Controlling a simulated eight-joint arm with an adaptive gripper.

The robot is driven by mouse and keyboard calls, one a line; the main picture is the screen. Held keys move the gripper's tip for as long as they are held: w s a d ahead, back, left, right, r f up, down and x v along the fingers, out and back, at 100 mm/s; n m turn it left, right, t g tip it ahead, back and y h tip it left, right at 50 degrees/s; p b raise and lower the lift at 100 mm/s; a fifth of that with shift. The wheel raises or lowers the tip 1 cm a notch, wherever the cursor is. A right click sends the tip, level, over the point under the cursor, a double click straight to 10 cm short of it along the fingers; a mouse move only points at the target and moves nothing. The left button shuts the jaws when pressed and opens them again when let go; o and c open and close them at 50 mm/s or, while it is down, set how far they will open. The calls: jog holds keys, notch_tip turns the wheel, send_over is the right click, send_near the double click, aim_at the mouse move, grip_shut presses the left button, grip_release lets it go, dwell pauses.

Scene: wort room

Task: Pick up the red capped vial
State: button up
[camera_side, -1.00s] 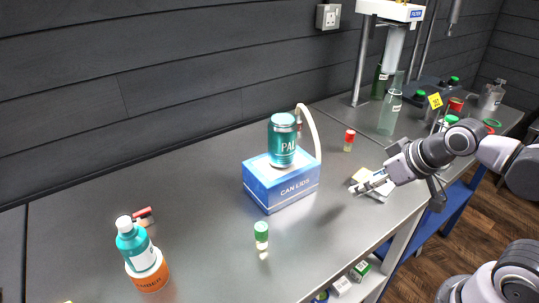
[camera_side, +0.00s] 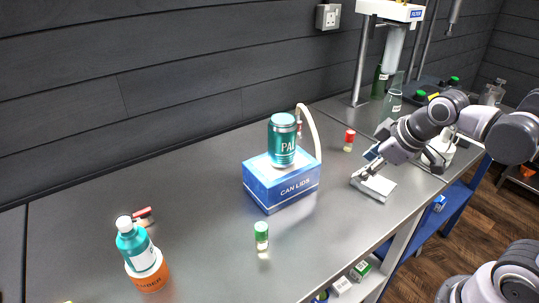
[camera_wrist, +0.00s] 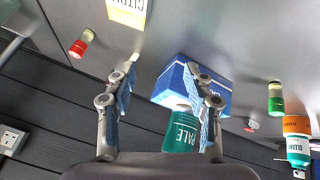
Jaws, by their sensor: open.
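The red capped vial (camera_side: 349,141) stands upright on the grey bench in the side view, right of the blue CAN LIDS box. In the wrist view the red capped vial (camera_wrist: 83,43) shows at the upper left, outside the fingers and left of them. My gripper (camera_side: 370,169) is a little right of and nearer the front than the vial in the side view, above a pale flat packet. In the wrist view my gripper (camera_wrist: 163,72) is open, with nothing between its fingertips. The vial is apart from both fingers and in clear view.
The CAN LIDS box (camera_side: 281,184) carries a teal can (camera_side: 282,140), with a pale curved tube behind. The pale packet (camera_side: 373,187) lies below my gripper.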

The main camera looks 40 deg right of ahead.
jog(key=w+d+r+n+g+h, duration=0.2)
jog(key=w+d+n, duration=0.4)
jog(key=w+n, duration=0.45)
jog(key=n+g, duration=0.1)
jog(key=n, duration=1)
send_near(350, 137)
jog(key=f, duration=0.1)
jog(key=shift+h, duration=0.4)
jog(key=shift+w+x, duration=0.2)
jog(key=shift+x, duration=5.5)
jog(key=shift+r, duration=0.1)
grip_shut()
